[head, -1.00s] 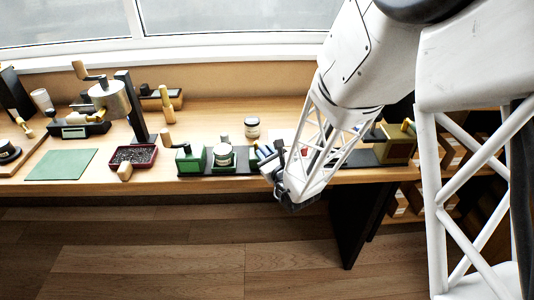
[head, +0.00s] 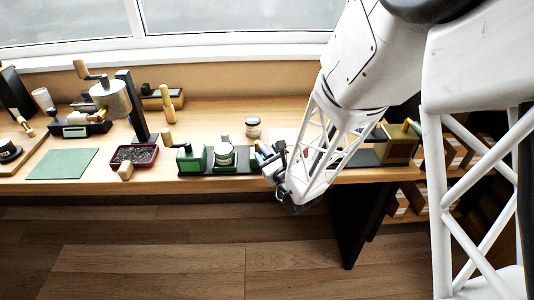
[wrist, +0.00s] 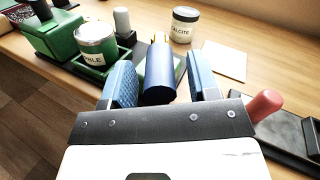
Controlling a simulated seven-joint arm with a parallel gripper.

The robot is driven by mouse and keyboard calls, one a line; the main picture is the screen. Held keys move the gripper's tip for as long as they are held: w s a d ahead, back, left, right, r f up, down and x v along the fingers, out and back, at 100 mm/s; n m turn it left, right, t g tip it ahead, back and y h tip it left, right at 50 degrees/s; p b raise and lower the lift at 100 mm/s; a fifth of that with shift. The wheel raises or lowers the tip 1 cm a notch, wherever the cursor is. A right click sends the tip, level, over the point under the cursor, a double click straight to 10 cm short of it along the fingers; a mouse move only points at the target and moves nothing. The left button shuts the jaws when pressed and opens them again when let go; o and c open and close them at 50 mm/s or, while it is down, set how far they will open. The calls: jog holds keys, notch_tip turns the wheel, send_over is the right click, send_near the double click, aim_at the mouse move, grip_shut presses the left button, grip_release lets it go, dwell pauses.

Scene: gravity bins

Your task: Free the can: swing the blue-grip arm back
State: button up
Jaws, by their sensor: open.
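The can (wrist: 95,42) is green with a silvery rim and a pale label ending in "BLE". It stands in a green and black fixture at upper left of the wrist view, and the can also shows in the head view (head: 224,155). The blue grip (wrist: 160,76) of the arm lies between the two blue-padded fingers of my gripper (wrist: 161,62). The fingers are open, with a gap visible on each side of the grip. In the head view my gripper (head: 270,158) is just right of the can. How the arm meets the can is unclear.
A calcite jar (wrist: 184,25) stands behind the grip, with a pale card (wrist: 220,60) beside it. A green block (head: 190,158) sits left of the can. A red-pink knob (wrist: 265,104) and a dark tray (wrist: 285,135) lie right of my gripper.

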jog(key=v, duration=0.7)
jog(key=shift+s, duration=0.1)
jog(key=c, duration=0.4)
jog(key=shift+w+a+r+n+y, duration=0.25)
jog(key=shift+w+r+n+y, duration=0.1)
jog(key=shift+n, duration=0.25)
jog(key=c, duration=0.5)
jog(key=a+r+n+g+y, duration=0.1)
jog(key=n+g, duration=0.1)
jog(key=n, duration=0.1)
jog(key=w+a+r+n+g+y, duration=0.1)
jog(key=r+n+g+y, duration=0.1)
jog(key=n, duration=0.2)
jog(key=w+a+r+n+g+y, duration=0.1)
jog(key=n+g+y, duration=0.1)
jog(key=n, duration=0.2)
jog(key=shift+w+a+r, duration=0.25)
jog(key=shift+a, duration=0.05)
grip_shut()
jog(key=n+g+h, duration=0.7)
jog(key=n+g, duration=0.2)
jog(key=n, duration=1.3)
send_near(265, 149)
jog(key=w+d+r, duration=0.1)
jog(key=d+r, duration=0.1)
jog(key=d, duration=0.5)
jog(key=shift+w+d+r, duration=0.15)
jog(key=shift+w+d, duration=0.05)
jog(key=shift+w, duration=0.1)
